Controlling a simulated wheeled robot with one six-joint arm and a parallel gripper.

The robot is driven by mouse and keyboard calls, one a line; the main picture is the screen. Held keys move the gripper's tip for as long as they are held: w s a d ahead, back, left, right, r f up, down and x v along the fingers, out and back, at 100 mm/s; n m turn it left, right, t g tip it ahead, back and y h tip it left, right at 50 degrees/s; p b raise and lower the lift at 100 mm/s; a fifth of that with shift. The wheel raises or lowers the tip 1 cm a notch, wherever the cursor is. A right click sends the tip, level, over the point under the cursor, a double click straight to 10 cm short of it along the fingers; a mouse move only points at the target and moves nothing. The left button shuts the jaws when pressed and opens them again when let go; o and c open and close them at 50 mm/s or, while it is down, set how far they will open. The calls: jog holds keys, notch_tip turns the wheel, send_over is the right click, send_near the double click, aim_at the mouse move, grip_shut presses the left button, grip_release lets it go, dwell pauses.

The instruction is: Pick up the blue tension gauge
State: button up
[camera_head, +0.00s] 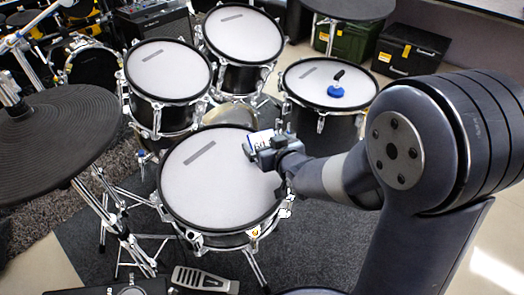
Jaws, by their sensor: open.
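The blue tension gauge (336,91) is a small round blue disc with a black stem leaning up to the right. It lies on the pale mesh head of the right-hand drum (302,92). My gripper (254,142) is open over the right side of the front drum's head, to the left of and nearer than the gauge. It is apart from the gauge. A white piece with dark markings (261,139) shows at the gripper; I cannot tell whether it is part of it.
The front drum (205,190) and two rear drums (168,72) (242,33) stand close by. A black cymbal pad (50,135) is at left, another (350,8) above the gauge's drum. Green (345,40) and black cases (410,50) sit behind.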

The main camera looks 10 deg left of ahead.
aim_at(263, 139)
jog(key=x, duration=0.4)
jog(key=shift+b, duration=0.4)
jog(key=shift+c, duration=0.4)
